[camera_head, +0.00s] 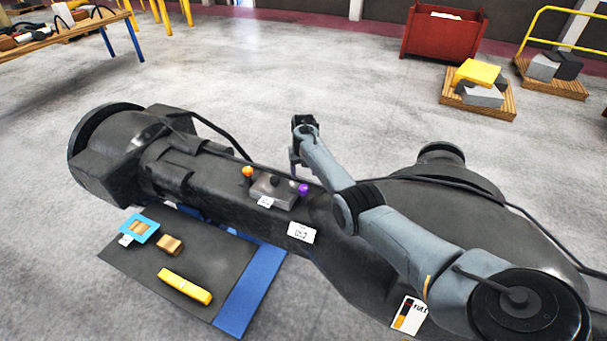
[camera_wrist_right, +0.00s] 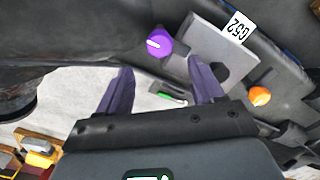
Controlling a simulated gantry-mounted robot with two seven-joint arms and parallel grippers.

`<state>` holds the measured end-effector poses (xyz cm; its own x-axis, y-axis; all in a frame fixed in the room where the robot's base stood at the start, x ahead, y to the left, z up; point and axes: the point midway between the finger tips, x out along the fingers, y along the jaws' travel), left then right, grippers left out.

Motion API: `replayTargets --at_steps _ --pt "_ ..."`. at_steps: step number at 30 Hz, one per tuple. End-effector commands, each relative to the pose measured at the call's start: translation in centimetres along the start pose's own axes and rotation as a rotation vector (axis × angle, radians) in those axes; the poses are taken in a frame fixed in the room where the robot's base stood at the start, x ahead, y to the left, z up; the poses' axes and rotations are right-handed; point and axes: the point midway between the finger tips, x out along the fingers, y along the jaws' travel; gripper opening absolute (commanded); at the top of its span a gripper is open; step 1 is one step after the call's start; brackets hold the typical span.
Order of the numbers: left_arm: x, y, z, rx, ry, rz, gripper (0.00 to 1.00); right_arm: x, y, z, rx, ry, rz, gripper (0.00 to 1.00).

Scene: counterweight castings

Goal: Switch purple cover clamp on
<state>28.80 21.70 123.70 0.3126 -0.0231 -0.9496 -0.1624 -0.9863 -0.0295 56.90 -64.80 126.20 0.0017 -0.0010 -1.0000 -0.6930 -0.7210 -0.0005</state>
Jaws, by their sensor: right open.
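A purple round knob (camera_head: 303,189) sits at the right end of a small grey control box (camera_head: 270,195) on the dark machine casting. In the right wrist view the purple knob (camera_wrist_right: 160,42) has a white line across its face. An orange knob (camera_head: 247,172) stands at the box's left end; it also shows in the right wrist view (camera_wrist_right: 259,96). My right gripper (camera_head: 293,166) is just behind the box in the head view. Its two dark purple fingers are apart, with nothing held between them (camera_wrist_right: 162,85). My left gripper is not in view.
A dark cable (camera_head: 220,132) runs along the casting behind the box. A dark mat (camera_head: 205,258) in front holds a yellow bar (camera_head: 185,287) and small blocks. Pallets (camera_head: 478,98) and a red bin (camera_head: 443,35) stand far back. Open floor lies behind the casting.

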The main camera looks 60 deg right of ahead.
Motion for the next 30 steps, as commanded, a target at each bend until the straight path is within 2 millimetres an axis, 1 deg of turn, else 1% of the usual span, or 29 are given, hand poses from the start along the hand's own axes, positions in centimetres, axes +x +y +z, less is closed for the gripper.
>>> replayTargets --at_steps 2,6,12,26,30 --pt "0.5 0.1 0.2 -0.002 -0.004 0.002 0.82 -0.8 0.0 0.1 0.000 0.001 0.000 0.67" --pt "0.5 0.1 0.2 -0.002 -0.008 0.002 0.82 -2.5 0.0 0.0 0.000 0.001 0.001 0.67" --pt "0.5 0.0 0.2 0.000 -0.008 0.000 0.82 -3.5 0.0 0.1 0.000 -0.001 0.000 0.67" --pt "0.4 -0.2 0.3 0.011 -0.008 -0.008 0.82 -3.5 0.0 0.1 -0.001 -0.001 0.002 0.67" --pt "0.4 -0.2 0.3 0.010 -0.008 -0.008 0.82 -2.8 -0.2 0.5 -0.023 0.015 0.027 0.67"
